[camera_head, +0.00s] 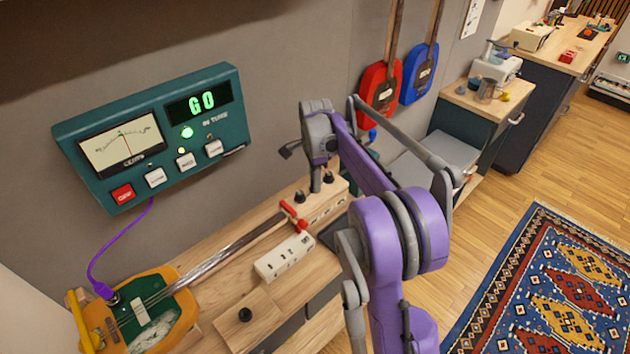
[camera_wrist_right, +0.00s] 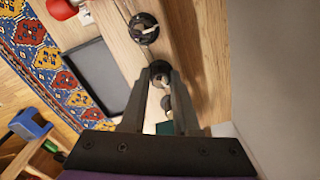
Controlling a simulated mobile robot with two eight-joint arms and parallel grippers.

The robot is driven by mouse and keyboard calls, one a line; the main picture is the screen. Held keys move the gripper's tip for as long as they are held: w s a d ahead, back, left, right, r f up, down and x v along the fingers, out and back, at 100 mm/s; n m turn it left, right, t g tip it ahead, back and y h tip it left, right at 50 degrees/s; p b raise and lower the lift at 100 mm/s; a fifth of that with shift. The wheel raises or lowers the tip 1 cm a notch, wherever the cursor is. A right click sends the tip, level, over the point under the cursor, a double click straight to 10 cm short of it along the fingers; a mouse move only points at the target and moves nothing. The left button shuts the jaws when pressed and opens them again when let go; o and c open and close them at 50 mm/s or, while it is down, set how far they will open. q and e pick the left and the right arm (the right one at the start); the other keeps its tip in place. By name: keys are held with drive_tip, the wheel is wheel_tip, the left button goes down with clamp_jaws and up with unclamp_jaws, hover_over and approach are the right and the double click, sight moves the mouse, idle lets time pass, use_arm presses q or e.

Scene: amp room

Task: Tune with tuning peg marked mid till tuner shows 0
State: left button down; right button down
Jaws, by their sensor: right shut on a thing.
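A teal tuner box (camera_head: 215,145) hangs on the wall. Its green display (camera_head: 199,104) reads "GO", a green light is lit, and the meter needle (camera_head: 124,143) stands near the middle of its scale. Black tuning pegs (camera_head: 300,197) stand on a wooden block (camera_head: 322,207); their labels are not readable. My right gripper (camera_head: 316,187) reaches down to them. In the right wrist view its fingers (camera_wrist_right: 160,78) are shut on a black peg (camera_wrist_right: 160,68), with another peg (camera_wrist_right: 144,28) beyond. I cannot tell which mark the held peg has. My left gripper is out of view.
A yellow and green string instrument (camera_head: 172,318) lies on the wooden bench (camera_head: 228,240), joined to the tuner by a purple cable (camera_head: 100,250). A cream box (camera_head: 284,257) lies beside its neck. Red and blue instruments (camera_head: 380,90) hang on the wall. A patterned rug (camera_head: 545,285) covers the floor.

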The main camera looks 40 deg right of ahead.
drive_tip(key=c, duration=0.7)
unclamp_jaws()
drive_tip(key=shift+o, duration=0.2)
wheel_tip(320, 180, up, 11)
drive_tip(key=shift+p, duration=0.35)
drive_tip(key=shift+s+f, duration=0.1)
drive_tip(key=s+a+f+n+t, duration=0.1)
drive_tip(key=s+a+n, duration=0.4)
drive_tip(key=a+n, duration=0.15)
drive_tip(key=s+a+f+n+t, duration=0.1)
drive_tip(key=s+a+n+t, duration=0.1)
drive_tip(key=s+a+n, duration=0.45)
drive_tip(key=s+a+f+n+t, duration=0.2)
drive_tip(key=s+a+f+n, duration=0.6)
drive_tip(key=s+a+f, duration=0.2)
drive_tip(key=shift+s+a+f+n, duration=0.15)
drive_tip(key=shift+s+a+n, duration=0.25)
drive_tip(key=shift+s, duration=0.85)
